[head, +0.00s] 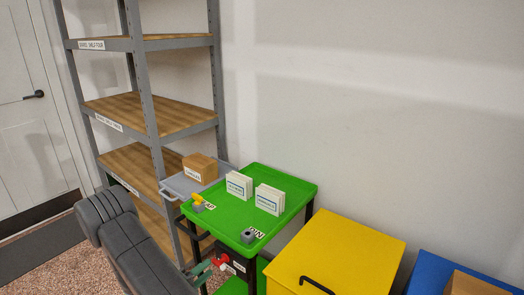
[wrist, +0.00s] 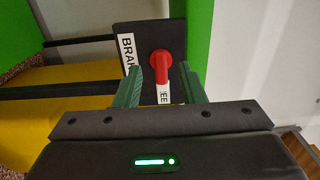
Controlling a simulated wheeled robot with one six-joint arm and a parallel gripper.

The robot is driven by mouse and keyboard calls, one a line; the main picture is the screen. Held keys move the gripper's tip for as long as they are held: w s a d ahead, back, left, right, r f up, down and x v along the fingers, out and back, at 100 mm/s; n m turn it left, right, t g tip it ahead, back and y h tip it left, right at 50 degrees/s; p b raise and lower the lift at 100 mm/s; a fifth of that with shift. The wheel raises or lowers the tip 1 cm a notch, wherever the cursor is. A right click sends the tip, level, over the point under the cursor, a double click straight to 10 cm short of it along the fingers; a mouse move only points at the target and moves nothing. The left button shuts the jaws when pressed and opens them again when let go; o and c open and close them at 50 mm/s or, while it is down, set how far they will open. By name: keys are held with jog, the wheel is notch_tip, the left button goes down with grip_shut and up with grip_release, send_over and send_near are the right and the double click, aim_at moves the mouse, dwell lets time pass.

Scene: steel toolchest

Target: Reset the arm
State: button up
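My gripper (head: 207,268) is at the lower middle of the head view, in front of the green cart's side. In the wrist view my gripper (wrist: 162,72) has its two green fingers apart, with nothing held. A red rotary handle (wrist: 162,66) on a black panel (wrist: 145,40) lies just ahead, between the fingertips in the picture. Gaps show on both sides of it; whether a finger touches it I cannot tell. White labels on the panel read "BRAK" and "EE", partly hidden. In the head view the red handle (head: 225,263) is small beside the fingers.
The green cart top (head: 220,215) carries two white boxes (head: 239,185) (head: 269,198) and small grey blocks. A grey shelf rack (head: 145,100) stands behind at left, with a cardboard box (head: 200,167) near it. A yellow cabinet (head: 345,255) and blue one (head: 435,272) stand right.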

aim_at(214, 263)
jog(key=shift+x, duration=2.55)
